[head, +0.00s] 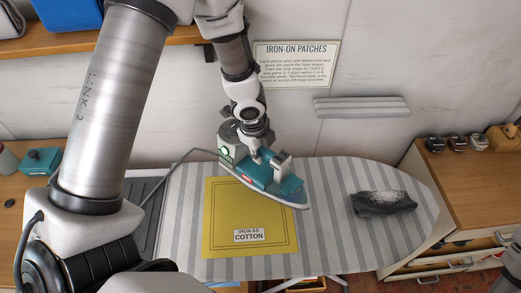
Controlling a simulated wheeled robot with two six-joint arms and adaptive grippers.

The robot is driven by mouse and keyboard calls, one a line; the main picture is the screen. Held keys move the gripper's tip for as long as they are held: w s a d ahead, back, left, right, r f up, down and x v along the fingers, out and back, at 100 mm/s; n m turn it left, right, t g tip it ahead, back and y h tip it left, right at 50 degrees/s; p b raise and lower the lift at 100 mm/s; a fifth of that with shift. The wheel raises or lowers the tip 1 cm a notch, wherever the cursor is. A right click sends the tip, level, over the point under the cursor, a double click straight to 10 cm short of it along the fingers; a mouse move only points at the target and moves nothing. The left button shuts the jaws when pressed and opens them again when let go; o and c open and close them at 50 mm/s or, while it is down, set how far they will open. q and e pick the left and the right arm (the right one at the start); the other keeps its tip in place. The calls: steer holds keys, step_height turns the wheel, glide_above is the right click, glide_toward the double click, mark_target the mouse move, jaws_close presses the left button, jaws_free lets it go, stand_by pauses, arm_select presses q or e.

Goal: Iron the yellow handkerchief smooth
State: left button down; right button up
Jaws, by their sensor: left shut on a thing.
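The yellow handkerchief (227,217) lies flat on the striped ironing board (329,222), left of its middle. A white label on it reads "IRON AS COTTON". The teal and white iron (284,190) is over the handkerchief's upper right part, its tip pointing right past the cloth's edge. I cannot tell whether its soleplate touches the cloth. My left gripper (263,160) is shut on the iron from above. My right gripper is not in view; only a piece of arm shows at the lower right edge.
A dark cloth with white powder (383,202) lies on the board's right part. A grey cord runs left from the iron. A wooden counter (481,187) with small pots stands at the right. A teal box (41,161) sits on the left counter. A patch sign (295,64) hangs behind.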

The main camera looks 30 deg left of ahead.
arm_select(q)
steer(key=r, duration=0.1)
steer(key=r+p, duration=0.1)
steer(key=p, duration=0.1)
steer(key=shift+w+d+r, duration=0.2)
steer(key=shift+w+r, duration=0.05)
steer(key=shift+r, duration=0.25)
steer(key=shift+s+a, duration=0.15)
